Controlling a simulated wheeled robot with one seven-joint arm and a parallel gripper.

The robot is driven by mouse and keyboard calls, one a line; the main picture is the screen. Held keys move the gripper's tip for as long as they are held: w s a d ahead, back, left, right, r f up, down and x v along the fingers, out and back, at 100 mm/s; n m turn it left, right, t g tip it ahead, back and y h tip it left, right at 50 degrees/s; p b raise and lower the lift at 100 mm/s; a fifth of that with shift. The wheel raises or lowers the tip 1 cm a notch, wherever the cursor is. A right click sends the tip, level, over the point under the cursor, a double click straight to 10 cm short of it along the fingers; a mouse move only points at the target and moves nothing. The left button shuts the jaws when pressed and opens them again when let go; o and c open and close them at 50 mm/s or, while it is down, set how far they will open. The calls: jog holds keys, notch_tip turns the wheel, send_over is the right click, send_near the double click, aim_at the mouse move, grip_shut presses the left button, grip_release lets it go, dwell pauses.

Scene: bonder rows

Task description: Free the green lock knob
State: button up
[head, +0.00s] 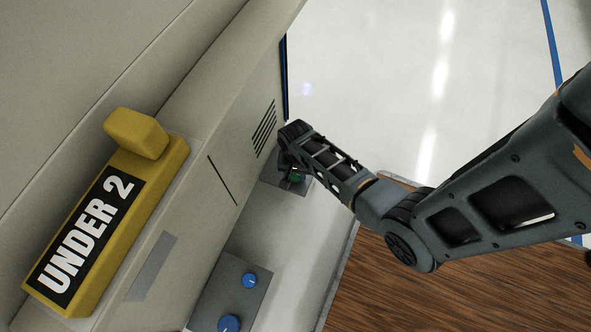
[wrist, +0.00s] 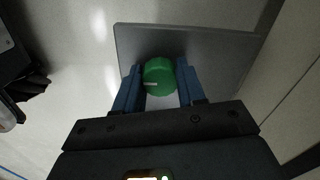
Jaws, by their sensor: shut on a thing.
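The green lock knob (wrist: 159,77) sits on a grey plate (wrist: 215,45) in the wrist view, with a pale pointer line on its left side. My gripper (wrist: 158,85) has its two blue fingers on either side of the knob, shut on it. In the head view the green knob (head: 296,177) is small and mostly hidden behind my gripper (head: 292,168), at the far end of the machine's ledge.
A yellow block labelled "UNDER 2" (head: 95,235) is on the machine's face at left. A grey panel with blue knobs (head: 250,280) lies nearer on the ledge. Vent slots (head: 264,128) mark the machine wall beside my gripper. Brown wood-look flooring (head: 400,300) is at lower right.

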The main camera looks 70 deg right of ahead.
jog(key=n+p, duration=0.3)
jog(key=n, duration=0.1)
jog(key=shift+r+n, duration=0.15)
jog(key=shift+n, duration=0.15)
jog(key=n+p, duration=0.2)
jog(key=n, duration=0.4)
jog(key=n+p, duration=0.1)
jog(key=n, duration=0.5)
jog(key=shift+n, duration=0.4)
jog(key=n, duration=0.4)
jog(key=shift+n, duration=0.7)
jog(key=o, duration=1.1)
jog(key=shift+c, duration=0.2)
jog(key=shift+r+p, duration=2.5)
jog(key=shift+r, duration=1.25)
